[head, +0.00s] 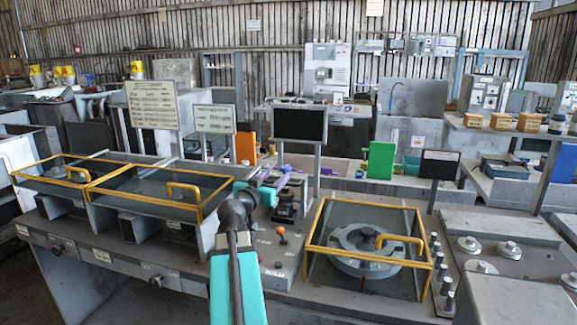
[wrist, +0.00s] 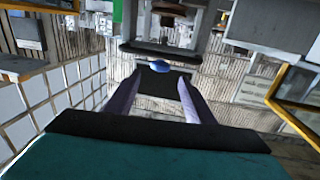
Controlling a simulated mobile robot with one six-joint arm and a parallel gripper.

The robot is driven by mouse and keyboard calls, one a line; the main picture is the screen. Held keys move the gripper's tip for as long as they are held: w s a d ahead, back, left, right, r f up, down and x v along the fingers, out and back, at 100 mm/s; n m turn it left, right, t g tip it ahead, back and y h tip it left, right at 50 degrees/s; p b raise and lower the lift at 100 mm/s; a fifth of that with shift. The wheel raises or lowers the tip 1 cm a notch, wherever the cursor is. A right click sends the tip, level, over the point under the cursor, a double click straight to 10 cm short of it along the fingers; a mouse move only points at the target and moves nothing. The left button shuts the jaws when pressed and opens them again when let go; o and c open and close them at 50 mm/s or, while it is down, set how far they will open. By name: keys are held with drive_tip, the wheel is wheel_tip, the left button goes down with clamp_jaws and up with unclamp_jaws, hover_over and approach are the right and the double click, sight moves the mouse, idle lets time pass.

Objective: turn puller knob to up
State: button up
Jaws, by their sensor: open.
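My gripper (head: 284,178) is at the end of my arm, over the middle of the bench in the head view. In the wrist view, the two pale purple fingers of my gripper (wrist: 160,92) are apart, with nothing held between them. A small rounded blue knob (wrist: 160,66) shows just beyond the fingertips, in line with the gap; I cannot tell if it is the puller knob or how it is turned. A dark stepped fixture (head: 286,208) stands below my gripper in the head view.
A yellow-framed cover (head: 367,245) over a round grey housing (head: 362,250) is to the right. Yellow-framed glass covers (head: 140,190) are to the left. A black screen (head: 300,124) stands behind my gripper. Several round pegs (head: 437,262) line the right edge.

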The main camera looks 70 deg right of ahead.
sight(288, 166)
drive_tip(key=s+d+p, duration=0.1)
drive_tip(key=d+p, duration=0.2)
drive_tip(key=d, duration=1)
drive_tip(key=shift+d, duration=0.1)
idle(0.3)
drive_tip(key=c, duration=1.1)
drive_tip(key=shift+o, duration=0.2)
drive_tip(key=shift+n+t, duration=0.4)
drive_tip(key=shift+t, duration=0.2)
drive_tip(key=shift+t, duration=0.4)
drive_tip(key=n+t+p, duration=0.1)
drive_tip(key=w+n+t+p, duration=0.1)
drive_tip(key=p, duration=0.1)
drive_tip(key=shift+t, duration=0.4)
drive_tip(key=shift+w+n+t+p, duration=0.1)
drive_tip(key=shift+n+t+p, duration=0.3)
drive_tip(key=shift+p, duration=0.7)
